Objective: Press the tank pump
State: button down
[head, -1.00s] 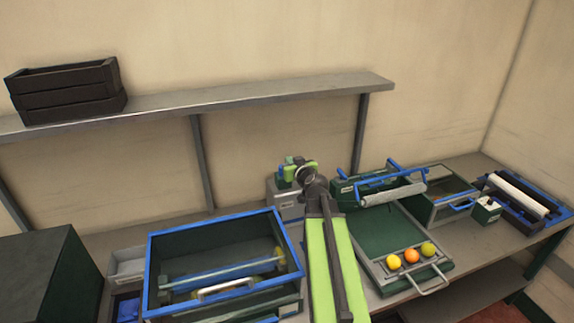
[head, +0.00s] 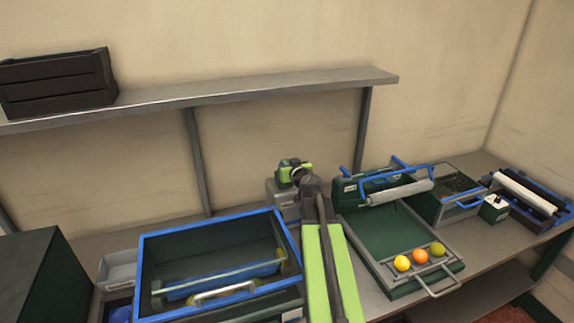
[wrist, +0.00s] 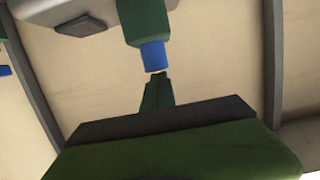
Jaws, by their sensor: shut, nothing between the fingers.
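My gripper (wrist: 157,79) is shut and empty. In the wrist view its narrow dark green tip is right at the blue end (wrist: 153,55) of a green post, touching or nearly so. I cannot tell for certain that this post is the tank pump. In the head view my gripper (head: 288,168) is at the back of the bench, above a grey box (head: 283,200) that my arm partly hides. A grey tank (head: 455,188) with a dark, speckled top stands to the right, and a small white-and-green box (head: 494,208) is beside it.
A green tray (head: 385,235) holds a yellow, an orange and a green fruit at its front. A blue-rimmed bin (head: 215,215) stands left of my arm. A roller unit (head: 525,193) is at far right. A shelf (head: 250,93) with a dark crate (head: 58,82) runs above.

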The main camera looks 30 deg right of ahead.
notch_tip(320, 180, down, 4)
jog(key=b, duration=0.2)
jog(key=shift+r+b, duration=0.2)
jog(key=shift+b, duration=0.2)
jog(key=shift+r, duration=0.15)
